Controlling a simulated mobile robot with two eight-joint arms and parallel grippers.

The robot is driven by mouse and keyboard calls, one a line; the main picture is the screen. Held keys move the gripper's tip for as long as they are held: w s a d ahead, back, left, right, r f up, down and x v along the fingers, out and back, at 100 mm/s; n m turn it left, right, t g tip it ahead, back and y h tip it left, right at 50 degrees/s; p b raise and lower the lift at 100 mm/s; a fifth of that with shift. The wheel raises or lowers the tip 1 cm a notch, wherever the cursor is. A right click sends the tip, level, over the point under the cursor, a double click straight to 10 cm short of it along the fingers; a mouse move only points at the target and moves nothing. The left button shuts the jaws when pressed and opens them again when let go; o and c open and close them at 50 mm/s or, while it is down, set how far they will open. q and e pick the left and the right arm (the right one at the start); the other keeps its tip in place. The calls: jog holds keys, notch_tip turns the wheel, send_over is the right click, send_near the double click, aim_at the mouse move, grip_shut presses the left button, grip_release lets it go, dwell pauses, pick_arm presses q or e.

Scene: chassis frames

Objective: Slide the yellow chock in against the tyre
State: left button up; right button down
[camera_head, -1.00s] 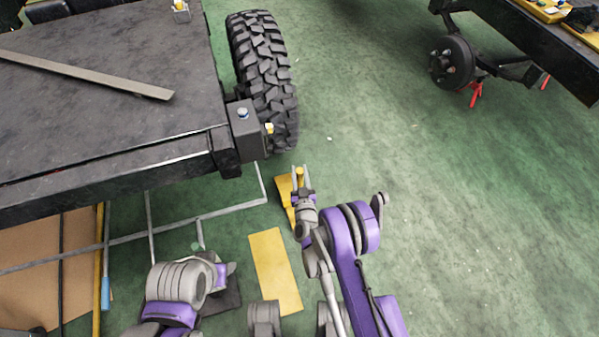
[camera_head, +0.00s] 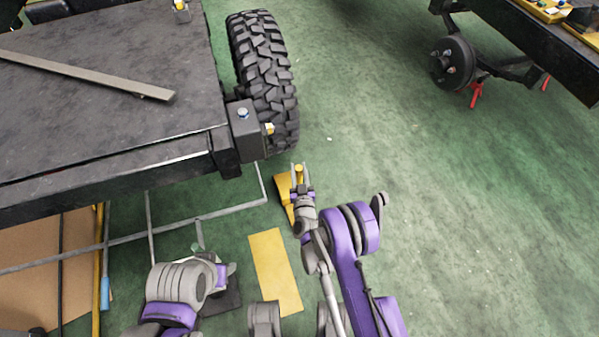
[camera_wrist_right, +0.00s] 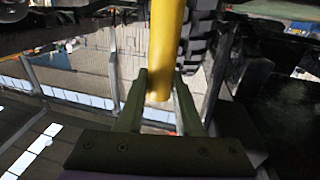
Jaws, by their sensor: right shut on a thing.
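The yellow chock (camera_head: 284,188) is on the green floor, just below the tyre in the head view. A gap of floor shows between it and the tyre (camera_head: 265,75). My right gripper (camera_head: 299,171) is shut on the chock's upright yellow post. In the right wrist view the post (camera_wrist_right: 166,50) stands between the two fingers (camera_wrist_right: 159,98), with tyre tread (camera_wrist_right: 199,45) behind it. The gripper and wrist hide part of the chock. My left arm shows at lower left, but I cannot make out its gripper.
The dark chassis deck (camera_head: 100,90) stands beside the tyre, with a corner block (camera_head: 243,125) close to the chock. A flat yellow plate (camera_head: 275,270) lies on the floor nearby. The floor to the right is clear up to another chassis with a hub (camera_head: 452,62).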

jog(key=w+a+b, duration=0.1)
jog(key=w+a, duration=0.2)
jog(key=w, duration=0.7)
jog(key=w+a+b, duration=0.2)
jog(key=w+a, duration=0.1)
jog(key=w, duration=0.6)
jog(key=shift+w+a, duration=0.2)
jog(key=shift+w, duration=0.15)
dwell(1.3)
jog(key=c, duration=0.5)
grip_release()
